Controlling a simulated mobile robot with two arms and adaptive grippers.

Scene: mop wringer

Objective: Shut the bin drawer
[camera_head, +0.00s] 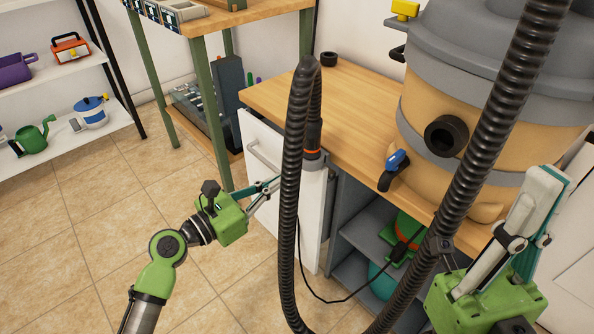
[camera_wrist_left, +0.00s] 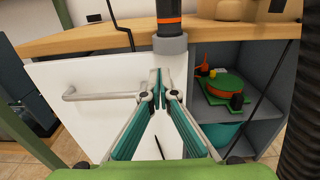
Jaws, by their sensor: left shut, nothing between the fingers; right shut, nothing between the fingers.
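The bin drawer has a white front (camera_head: 300,225) with a bar handle (camera_head: 262,158), below the wooden counter. It also fills the left half of the left wrist view (camera_wrist_left: 80,110). The front stands slightly proud of the grey cabinet; I cannot tell exactly how far. My left gripper (camera_head: 277,183) is shut and empty, its fingertips at the front's face, right of the handle and near the right edge. Contact is unclear. A black hose hides part of that edge in the head view. My right gripper (camera_head: 552,180) is shut and empty at the right, pointing up.
A large vacuum (camera_head: 470,90) stands on the wooden counter (camera_head: 355,95); its black hose (camera_head: 288,190) hangs before the cabinet. Open grey shelves (camera_head: 365,228) are right of the drawer. A green-legged table (camera_head: 205,85) stands at the back. Tiled floor on the left is clear.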

